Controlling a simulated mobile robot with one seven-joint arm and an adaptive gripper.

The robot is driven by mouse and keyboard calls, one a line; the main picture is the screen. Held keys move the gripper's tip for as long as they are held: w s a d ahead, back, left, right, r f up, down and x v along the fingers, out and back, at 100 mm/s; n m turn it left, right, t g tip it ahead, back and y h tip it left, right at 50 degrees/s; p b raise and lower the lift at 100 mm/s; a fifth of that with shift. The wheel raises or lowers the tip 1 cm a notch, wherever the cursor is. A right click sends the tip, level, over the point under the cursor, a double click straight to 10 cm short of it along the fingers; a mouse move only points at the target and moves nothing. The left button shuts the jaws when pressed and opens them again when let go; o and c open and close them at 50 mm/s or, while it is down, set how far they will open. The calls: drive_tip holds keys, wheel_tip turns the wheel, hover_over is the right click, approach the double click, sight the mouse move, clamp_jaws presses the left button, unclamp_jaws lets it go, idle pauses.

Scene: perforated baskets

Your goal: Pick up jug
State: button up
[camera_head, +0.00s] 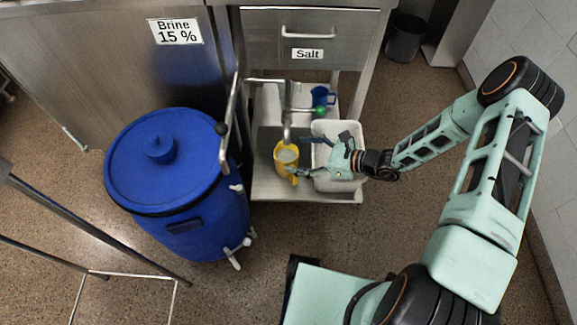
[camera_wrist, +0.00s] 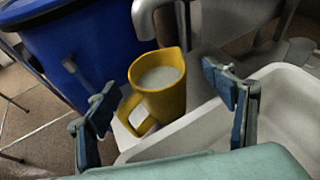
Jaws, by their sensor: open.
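A yellow jug (camera_head: 281,159) with whitish liquid in it stands upright on the steel shelf under the salt drawer, below a tap spout. In the wrist view the jug (camera_wrist: 167,100) sits ahead, between and beyond my two fingers, its handle toward the lower left. My gripper (camera_head: 308,157) is open and empty, just right of the jug, with its fingers pointing toward it. In the wrist view the left finger is close to the handle; I cannot tell whether they touch.
A white tub (camera_head: 350,130) stands right of the jug, beneath my gripper. A blue jug (camera_head: 322,96) is behind. A metal pipe with a tap (camera_head: 287,120) rises behind the yellow jug. A large blue barrel (camera_head: 180,190) with valves stands left.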

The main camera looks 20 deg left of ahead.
sight(277, 152)
drive_tip(key=x, duration=0.3)
drive_tip(key=shift+s+f+b, duration=0.2)
drive_tip(key=shift+s+b, duration=0.05)
drive_tip(key=shift+b, duration=0.05)
drive_tip(key=shift+w+a+f, duration=0.1)
drive_tip(key=shift+w+a, duration=0.05)
drive_tip(key=shift+a, duration=0.35)
clamp_jaws()
